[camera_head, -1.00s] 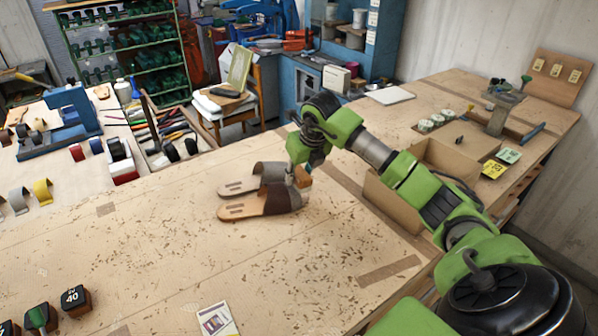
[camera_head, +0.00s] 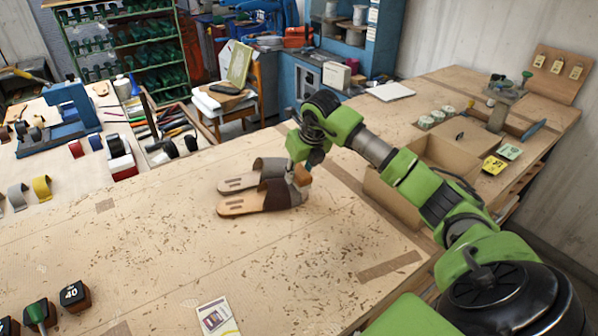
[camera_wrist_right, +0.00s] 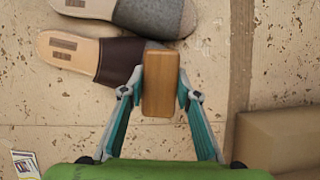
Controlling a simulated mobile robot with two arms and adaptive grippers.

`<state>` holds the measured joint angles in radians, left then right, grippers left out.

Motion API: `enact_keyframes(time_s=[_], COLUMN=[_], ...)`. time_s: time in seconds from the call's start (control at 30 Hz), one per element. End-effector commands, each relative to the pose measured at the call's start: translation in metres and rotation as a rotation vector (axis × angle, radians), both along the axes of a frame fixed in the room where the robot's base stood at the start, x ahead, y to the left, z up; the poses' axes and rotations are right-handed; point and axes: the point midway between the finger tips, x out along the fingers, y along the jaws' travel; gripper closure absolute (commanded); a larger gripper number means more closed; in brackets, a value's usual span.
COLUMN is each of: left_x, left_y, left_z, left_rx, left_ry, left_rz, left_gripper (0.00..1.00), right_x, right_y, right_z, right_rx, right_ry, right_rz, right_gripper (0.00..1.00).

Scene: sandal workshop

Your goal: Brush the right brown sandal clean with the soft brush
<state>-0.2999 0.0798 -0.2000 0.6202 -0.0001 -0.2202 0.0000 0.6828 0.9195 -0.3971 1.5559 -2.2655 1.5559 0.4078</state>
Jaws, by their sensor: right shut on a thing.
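The brown sandal (camera_head: 265,199), with a dark brown strap and tan sole, lies on the workbench. It also shows in the wrist view (camera_wrist_right: 110,61). A grey-strapped sandal (camera_head: 238,184) lies close behind it, and shows at the top of the wrist view (camera_wrist_right: 150,14). My right gripper (camera_wrist_right: 161,88) is shut on the wooden block of the brush (camera_wrist_right: 161,82). The brush is at the strap end of the brown sandal and overlaps its edge in view. Its bristles are hidden, so I cannot tell whether they touch. My left gripper is out of view.
A cardboard box (camera_head: 392,200) stands right of the sandals, under my right arm. A printed card (camera_head: 216,318) and dark blocks (camera_head: 74,297) lie near the front. A tool tray (camera_head: 172,131) is on the table at back left.

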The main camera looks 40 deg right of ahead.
Motion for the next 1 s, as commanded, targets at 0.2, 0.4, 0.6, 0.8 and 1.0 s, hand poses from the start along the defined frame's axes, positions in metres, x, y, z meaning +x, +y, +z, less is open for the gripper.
enact_keyframes(time_s=[0.2,0.4,0.6,0.8,1.0], left_x=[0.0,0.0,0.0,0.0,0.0], left_y=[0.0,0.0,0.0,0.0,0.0], left_z=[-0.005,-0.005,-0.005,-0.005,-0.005], left_rx=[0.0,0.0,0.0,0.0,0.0], left_ry=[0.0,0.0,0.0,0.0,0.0], left_rz=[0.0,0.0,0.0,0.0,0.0], left_gripper=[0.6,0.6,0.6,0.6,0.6], right_x=[0.0,0.0,0.005,0.015,0.023], right_y=[0.0,-0.001,-0.002,-0.006,-0.009], right_z=[-0.005,-0.003,-0.003,-0.003,-0.003], right_rx=[0.0,0.0,0.001,0.002,0.001], right_ry=[-0.001,-0.002,-0.001,-0.002,-0.001], right_rz=[-0.001,-0.001,-0.001,-0.002,-0.001], right_gripper=[0.92,0.92,0.92,0.92,0.92])
